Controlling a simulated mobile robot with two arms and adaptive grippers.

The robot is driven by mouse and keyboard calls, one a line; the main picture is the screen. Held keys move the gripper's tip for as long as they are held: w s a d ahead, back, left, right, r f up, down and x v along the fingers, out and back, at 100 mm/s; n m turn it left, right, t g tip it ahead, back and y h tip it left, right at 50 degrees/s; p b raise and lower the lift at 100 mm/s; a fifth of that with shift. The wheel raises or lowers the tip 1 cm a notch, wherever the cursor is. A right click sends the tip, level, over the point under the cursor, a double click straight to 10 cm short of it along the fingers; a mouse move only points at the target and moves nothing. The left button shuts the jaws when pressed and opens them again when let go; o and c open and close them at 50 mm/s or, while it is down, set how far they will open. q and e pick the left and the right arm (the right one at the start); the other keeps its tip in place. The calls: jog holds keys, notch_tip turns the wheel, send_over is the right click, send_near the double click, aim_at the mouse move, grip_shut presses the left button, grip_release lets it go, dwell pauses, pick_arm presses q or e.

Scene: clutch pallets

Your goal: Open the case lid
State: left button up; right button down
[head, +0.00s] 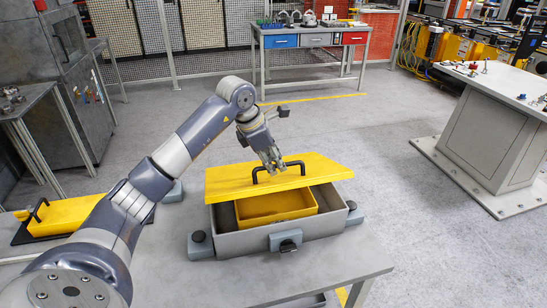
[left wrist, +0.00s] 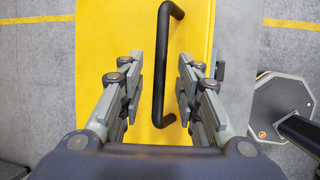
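The grey case (head: 270,240) stands on the near table. A yellow bin (head: 280,205) shows inside it. The yellow lid (head: 320,175) is tilted above the case, and a gap at the front shows the inside. The lid's black handle (head: 279,165) stands on its top. My left gripper (head: 273,167) is at the handle, pointing down. In the left wrist view, its two fingers (left wrist: 158,85) are apart on either side of the black handle (left wrist: 160,65), with visible gaps. The yellow lid (left wrist: 100,40) lies below them. My right gripper is not in view.
Another yellow lid-like piece with a black handle (head: 72,214) lies at the table's left. Grey table surface (head: 170,260) is bare left of the case. A workbench (head: 310,38) stands at the back, and a grey pedestal table (head: 500,130) at the right.

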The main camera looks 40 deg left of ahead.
pick_arm(q)
jog(key=shift+f, duration=0.15)
grip_shut()
